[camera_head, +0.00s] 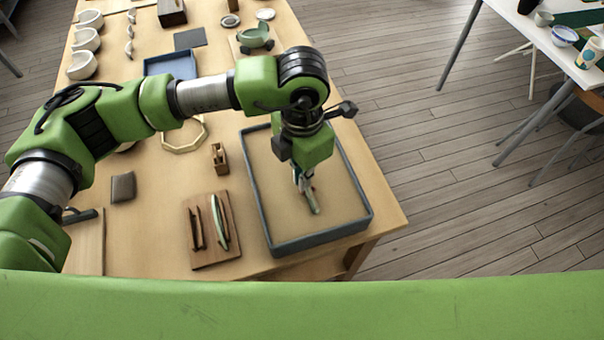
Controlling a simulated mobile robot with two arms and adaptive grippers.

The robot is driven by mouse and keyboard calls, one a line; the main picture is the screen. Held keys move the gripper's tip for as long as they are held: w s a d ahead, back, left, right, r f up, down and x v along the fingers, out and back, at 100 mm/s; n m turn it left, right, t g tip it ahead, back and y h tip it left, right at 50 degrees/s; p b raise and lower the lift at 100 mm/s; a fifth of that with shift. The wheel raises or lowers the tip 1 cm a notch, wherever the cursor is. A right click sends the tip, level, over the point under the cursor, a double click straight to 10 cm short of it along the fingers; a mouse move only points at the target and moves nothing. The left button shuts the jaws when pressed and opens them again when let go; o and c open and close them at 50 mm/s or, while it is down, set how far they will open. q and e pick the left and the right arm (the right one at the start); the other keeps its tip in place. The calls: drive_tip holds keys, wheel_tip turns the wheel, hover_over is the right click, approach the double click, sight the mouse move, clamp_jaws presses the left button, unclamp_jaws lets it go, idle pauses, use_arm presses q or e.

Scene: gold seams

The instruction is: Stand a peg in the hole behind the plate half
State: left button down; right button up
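My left gripper (304,181) points down into the shallow grey-rimmed tray (254,190) with a tan, sand-like floor. A thin pale green-and-white piece (313,203), seen nearly edge-on, is at its fingertips. The gripper hides part of it, and I cannot tell whether the fingers grip it. A wooden board (212,256) lies left of the tray. A narrow green-and-white plate half (220,224) stands edge-on in it, beside a dark brown upright piece (196,229). No peg or hole can be made out clearly. My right gripper is not in view.
The table's right edge is near the tray.

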use_arm(q)
drive_tip(key=shift+r, duration=0.2)
drive_tip(key=shift+r+p, duration=1.05)
drive_tip(key=shift+r, duration=1.35)
drive_tip(key=shift+f, duration=0.15)
drive_tip(key=shift+f+b, duration=0.95)
drive_tip(key=shift+b, duration=0.3)
drive_tip(key=shift+f+b, duration=0.45)
drive_tip(key=shift+b, duration=0.75)
drive_tip(key=shift+b, duration=0.45)
drive_tip(key=shift+f+b, duration=1.15)
drive_tip(key=shift+b, duration=0.25)
idle(0.7)
